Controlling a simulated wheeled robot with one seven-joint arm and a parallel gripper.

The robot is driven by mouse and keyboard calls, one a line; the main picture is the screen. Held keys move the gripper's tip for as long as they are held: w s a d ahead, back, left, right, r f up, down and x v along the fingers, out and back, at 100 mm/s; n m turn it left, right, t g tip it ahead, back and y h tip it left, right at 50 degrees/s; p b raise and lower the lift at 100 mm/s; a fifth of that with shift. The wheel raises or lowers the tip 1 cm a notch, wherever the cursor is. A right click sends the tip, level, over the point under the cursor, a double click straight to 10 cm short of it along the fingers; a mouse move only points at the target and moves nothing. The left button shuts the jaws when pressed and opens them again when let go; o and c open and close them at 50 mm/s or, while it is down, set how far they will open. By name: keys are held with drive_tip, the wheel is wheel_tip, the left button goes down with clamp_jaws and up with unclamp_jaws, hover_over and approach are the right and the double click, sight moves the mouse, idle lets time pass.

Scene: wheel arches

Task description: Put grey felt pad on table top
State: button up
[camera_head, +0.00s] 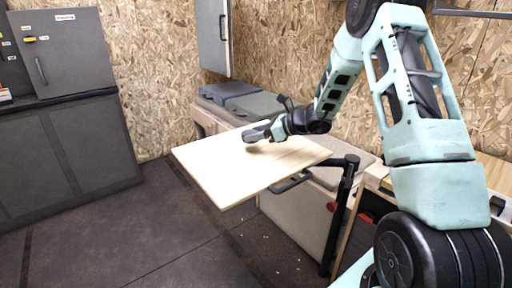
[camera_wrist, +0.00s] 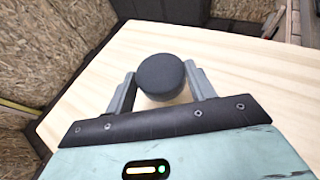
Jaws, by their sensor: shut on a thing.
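The grey felt pad (camera_wrist: 161,76) is a dark round disc between the two fingers of my gripper (camera_wrist: 160,88) in the wrist view. My gripper is shut on it, above the pale wooden table top (camera_wrist: 240,62). In the head view my gripper (camera_head: 256,133) is over the back part of the table top (camera_head: 225,172), with the pad (camera_head: 252,136) at its tip. I cannot tell whether the pad touches the wood.
A black post with an arm (camera_head: 343,205) stands at the table top's right edge. Grey cushioned benches (camera_head: 252,104) are behind it. A dark cabinet (camera_head: 66,150) stands at the left. Most of the table top is bare, and the floor in front is open.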

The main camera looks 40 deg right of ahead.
sight(256, 151)
drive_tip(key=shift+f+b, duration=0.35)
drive_tip(key=shift+f, duration=1.5)
drive_tip(key=shift+f, duration=0.2)
drive_tip(key=o, duration=1)
drive_tip(key=shift+c, duration=0.2)
drive_tip(key=shift+r, duration=0.1)
